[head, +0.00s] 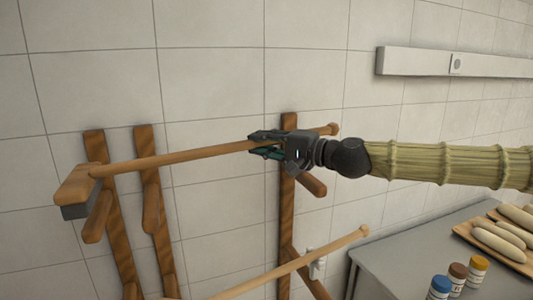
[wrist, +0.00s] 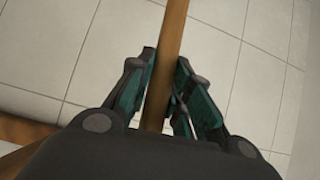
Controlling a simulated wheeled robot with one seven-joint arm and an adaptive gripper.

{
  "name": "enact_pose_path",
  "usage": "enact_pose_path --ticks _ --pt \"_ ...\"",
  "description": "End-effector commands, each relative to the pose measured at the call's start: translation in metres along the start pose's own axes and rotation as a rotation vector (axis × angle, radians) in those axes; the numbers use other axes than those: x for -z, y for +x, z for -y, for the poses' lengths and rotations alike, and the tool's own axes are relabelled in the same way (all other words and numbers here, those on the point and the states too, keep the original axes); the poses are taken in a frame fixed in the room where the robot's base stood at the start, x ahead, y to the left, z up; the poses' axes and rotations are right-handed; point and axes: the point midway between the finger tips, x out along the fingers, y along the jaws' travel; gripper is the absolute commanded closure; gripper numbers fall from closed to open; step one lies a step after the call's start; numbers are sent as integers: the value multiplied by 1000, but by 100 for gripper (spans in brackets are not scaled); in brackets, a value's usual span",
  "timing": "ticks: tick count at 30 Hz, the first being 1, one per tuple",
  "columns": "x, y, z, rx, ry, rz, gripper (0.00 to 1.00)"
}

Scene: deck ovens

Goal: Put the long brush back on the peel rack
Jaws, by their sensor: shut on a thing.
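The long brush (head: 185,156) has a wooden handle and a wooden head with dark bristles at the left end. My gripper (head: 262,146) is shut on the handle toward its right end. The wrist view shows the handle (wrist: 168,60) between the two fingers (wrist: 160,100). The peel rack (head: 289,215) has brown wooden uprights with pegs against the tiled wall. I cannot tell whether the handle touches the pegs.
Another long wooden handle (head: 300,265) lies lower on the rack. A grey counter (head: 390,265) at the right holds several bottles (head: 457,275) and a wooden tray (head: 487,247) of pale loaves. A white rail (head: 425,61) is on the wall above.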

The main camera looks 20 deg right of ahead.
Motion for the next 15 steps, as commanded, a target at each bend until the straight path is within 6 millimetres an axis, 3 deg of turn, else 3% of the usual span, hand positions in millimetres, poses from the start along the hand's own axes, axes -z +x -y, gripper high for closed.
enact_pose_path --ticks 15 --pt "28 38 -2 1 -1 -1 100"
